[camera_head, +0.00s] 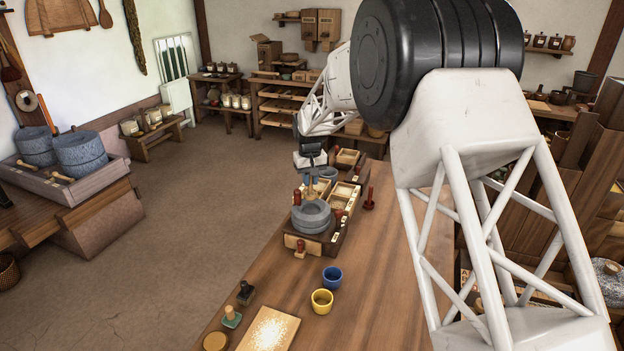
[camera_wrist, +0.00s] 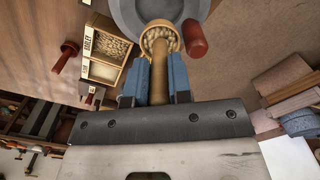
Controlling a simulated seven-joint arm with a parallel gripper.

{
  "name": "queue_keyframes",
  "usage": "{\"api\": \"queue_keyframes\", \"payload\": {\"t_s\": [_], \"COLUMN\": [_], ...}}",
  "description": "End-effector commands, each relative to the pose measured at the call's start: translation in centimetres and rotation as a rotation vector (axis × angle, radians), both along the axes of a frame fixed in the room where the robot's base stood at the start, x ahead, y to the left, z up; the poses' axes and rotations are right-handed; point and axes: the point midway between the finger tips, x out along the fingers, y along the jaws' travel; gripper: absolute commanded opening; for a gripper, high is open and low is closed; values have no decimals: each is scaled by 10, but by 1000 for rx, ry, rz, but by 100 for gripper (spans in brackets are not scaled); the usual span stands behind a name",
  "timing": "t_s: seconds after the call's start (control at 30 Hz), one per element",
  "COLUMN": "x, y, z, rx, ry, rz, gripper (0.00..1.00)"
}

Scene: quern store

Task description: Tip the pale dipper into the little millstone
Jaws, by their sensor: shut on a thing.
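The pale dipper (camera_wrist: 160,38) is held between the blue fingers of my gripper (camera_wrist: 156,82), which are shut on its handle. Its round cup shows pale grains inside, with the open side facing the wrist camera. In the head view the dipper (camera_head: 310,187) shows small, just above the little millstone (camera_head: 311,217), with my gripper (camera_head: 309,166) above it. The millstone is a grey stone with a ring-shaped rim and a red handle. In the wrist view the millstone (camera_wrist: 135,15) lies beyond and partly behind the cup. I cannot tell whether they touch.
Compartment boxes of grain (camera_head: 344,193) stand beside and behind the millstone; a labelled one shows in the wrist view (camera_wrist: 104,48). A red-handled tool (camera_head: 370,199) stands to the right. A blue cup (camera_head: 332,276), yellow cup (camera_head: 322,301) and board (camera_head: 269,330) are nearer on the table.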

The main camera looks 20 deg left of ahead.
Motion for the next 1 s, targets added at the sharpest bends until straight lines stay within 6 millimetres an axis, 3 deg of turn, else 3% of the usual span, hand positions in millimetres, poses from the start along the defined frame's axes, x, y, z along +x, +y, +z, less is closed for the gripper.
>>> {"api": "queue_keyframes", "payload": {"t_s": [0.57,1.0], "x": [-2,-12], "y": [-1,-7], "z": [-1,-10], "rx": [14,108], "ry": [-24,-187], "rz": [1,2], "gripper": [0,0]}}
